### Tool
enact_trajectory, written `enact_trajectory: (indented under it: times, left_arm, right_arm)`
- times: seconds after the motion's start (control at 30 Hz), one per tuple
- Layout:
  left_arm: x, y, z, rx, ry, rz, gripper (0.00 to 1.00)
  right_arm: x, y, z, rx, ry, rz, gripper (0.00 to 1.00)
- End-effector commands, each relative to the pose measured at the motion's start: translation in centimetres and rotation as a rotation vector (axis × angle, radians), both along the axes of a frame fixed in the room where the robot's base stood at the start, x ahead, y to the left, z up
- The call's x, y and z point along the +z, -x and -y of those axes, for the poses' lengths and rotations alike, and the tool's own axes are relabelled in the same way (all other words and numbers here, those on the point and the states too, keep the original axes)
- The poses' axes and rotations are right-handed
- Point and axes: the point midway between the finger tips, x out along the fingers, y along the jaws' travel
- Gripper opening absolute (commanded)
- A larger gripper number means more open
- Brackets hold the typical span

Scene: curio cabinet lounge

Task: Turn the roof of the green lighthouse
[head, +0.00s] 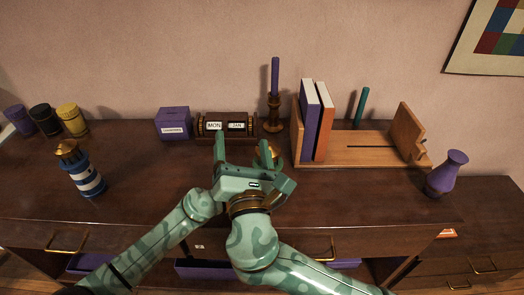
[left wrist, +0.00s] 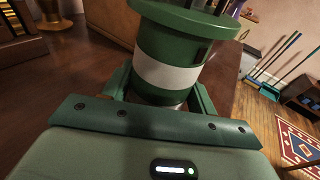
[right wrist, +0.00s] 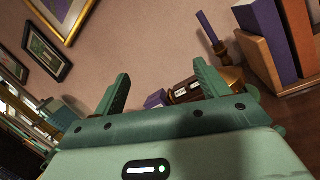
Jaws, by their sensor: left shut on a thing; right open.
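The green lighthouse (left wrist: 168,72), with a white band and a green gallery rim, stands between the fingers of my left gripper (left wrist: 158,100), which is shut on its lower body. Its roof is out of frame there. In the head view a small gold dome (head: 269,150), likely its roof, shows behind my right gripper (head: 246,152); the body is hidden. My right gripper is open, fingers apart, with nothing between them. In the right wrist view the gold roof (right wrist: 230,77) shows just beyond the right-hand finger, outside the jaws (right wrist: 163,84).
A blue-and-white lighthouse (head: 86,178) with a gold roof stands at left. A purple box (head: 173,122), a calendar block (head: 226,128), a candle holder (head: 273,115) and a book rack (head: 350,158) stand behind. A purple vase (head: 446,174) is at right. The front left-centre cabinet top is clear.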

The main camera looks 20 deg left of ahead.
Motion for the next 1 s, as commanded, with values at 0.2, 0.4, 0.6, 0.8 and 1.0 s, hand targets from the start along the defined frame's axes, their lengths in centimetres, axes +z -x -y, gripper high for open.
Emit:
enact_trajectory:
  times: [0.2,0.4,0.6,0.8,1.0]
  left_arm:
    - [-0.5,0.1,-0.1,0.001,-0.003,-0.009,0.17]
    - [-0.5,0.1,-0.1,0.000,-0.004,-0.009,0.17]
    - [-0.5,0.1,-0.1,0.000,-0.004,-0.009,0.17]
    - [-0.5,0.1,0.0,0.000,-0.004,-0.009,0.17]
    - [-0.5,0.1,0.0,-0.001,-0.003,-0.008,0.17]
  right_arm:
    - [-5.1,-1.3,0.7,0.509,-0.543,-0.648,0.74]
    - [-6.7,-2.2,5.3,0.652,-1.152,-1.448,0.74]
    - [-6.9,-3.5,10.9,0.563,-1.657,-1.931,0.74]
    - [-6.5,-4.2,12.0,0.531,-1.832,-2.073,0.74]
    - [-6.4,-5.4,8.5,0.533,-1.834,-2.077,0.74]
